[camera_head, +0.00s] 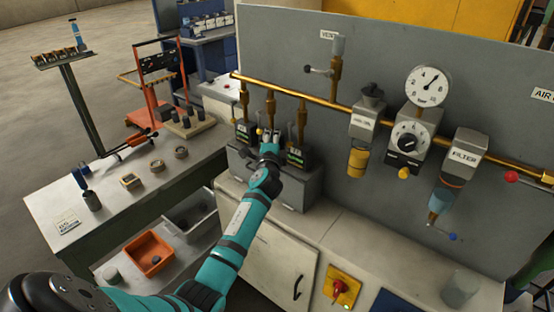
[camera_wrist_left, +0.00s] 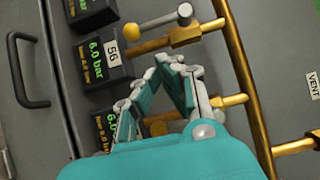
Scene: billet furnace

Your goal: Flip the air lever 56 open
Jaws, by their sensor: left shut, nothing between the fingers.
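The number 56 tag (camera_wrist_left: 112,52) sits beside a dark gauge box (camera_wrist_left: 92,70) reading 6.0 bar in green in the left wrist view. A lever with a yellow knob (camera_wrist_left: 132,30) and grey stem lies by a brass branch above this tag. Another brass-coloured knob (camera_wrist_left: 158,128) shows behind my fingers. I cannot tell for certain which lever is 56. My left gripper (camera_head: 270,138) reaches the middle of the valve row, covering part of it. Contact with a lever is unclear. My right gripper is out of view.
A brass pipe (camera_head: 316,98) runs along the grey panel (camera_head: 282,45), with a vent valve (camera_head: 335,68). A round dial (camera_head: 428,86) and a filter (camera_head: 455,160) stand to the right. A red knob on a yellow plate (camera_head: 339,288) is below. A workbench (camera_head: 110,208) stands left.

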